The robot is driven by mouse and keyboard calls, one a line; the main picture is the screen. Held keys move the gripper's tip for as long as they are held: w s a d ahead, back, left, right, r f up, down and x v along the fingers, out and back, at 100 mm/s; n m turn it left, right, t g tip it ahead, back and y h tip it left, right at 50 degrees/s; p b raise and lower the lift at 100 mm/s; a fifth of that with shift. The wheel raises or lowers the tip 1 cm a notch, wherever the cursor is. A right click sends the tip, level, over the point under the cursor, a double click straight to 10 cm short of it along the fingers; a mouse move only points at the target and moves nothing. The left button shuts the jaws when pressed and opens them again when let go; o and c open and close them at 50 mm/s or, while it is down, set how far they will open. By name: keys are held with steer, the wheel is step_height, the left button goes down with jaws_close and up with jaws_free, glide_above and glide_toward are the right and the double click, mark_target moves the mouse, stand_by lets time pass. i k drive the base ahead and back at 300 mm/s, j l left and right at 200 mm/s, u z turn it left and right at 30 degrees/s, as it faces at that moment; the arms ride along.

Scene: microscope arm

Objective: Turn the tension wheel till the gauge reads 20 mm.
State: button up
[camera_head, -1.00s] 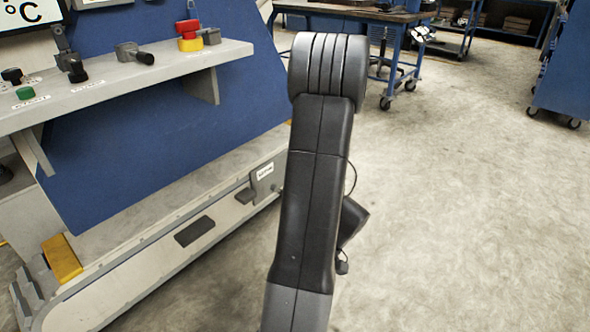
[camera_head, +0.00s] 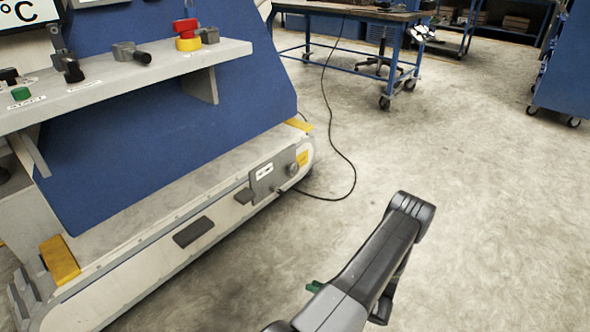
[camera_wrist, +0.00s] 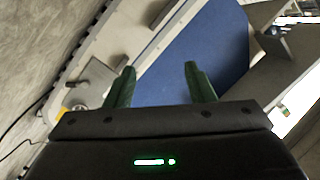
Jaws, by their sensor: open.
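I cannot make out a tension wheel or a millimetre gauge for certain. A grey plate (camera_head: 265,178) with a small white label sits on the side of the machine's low base, with a small round part (camera_head: 292,168) to its right. A grey plate (camera_wrist: 97,80) also shows left of my fingers in the wrist view. My gripper (camera_wrist: 160,84) is open and empty, its two green fingers apart in front of the blue panel (camera_wrist: 205,55). In the head view only a bit of green finger shows beside my arm, left of it, over the floor right of the base.
A shelf (camera_head: 130,88) carries a red and yellow button (camera_head: 187,35), black-handled controls and a green button (camera_head: 20,93). A black cable (camera_head: 350,160) runs over the floor from the base end. A blue-legged workbench (camera_head: 345,45) stands behind.

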mark_target(294, 170)
steer(key=i, duration=0.7)
steer(key=i+z, duration=0.15)
steer(key=i, duration=0.55)
steer(key=i+j, duration=0.2)
steer(key=i, duration=0.45)
steer(key=i+l+z, duration=0.05)
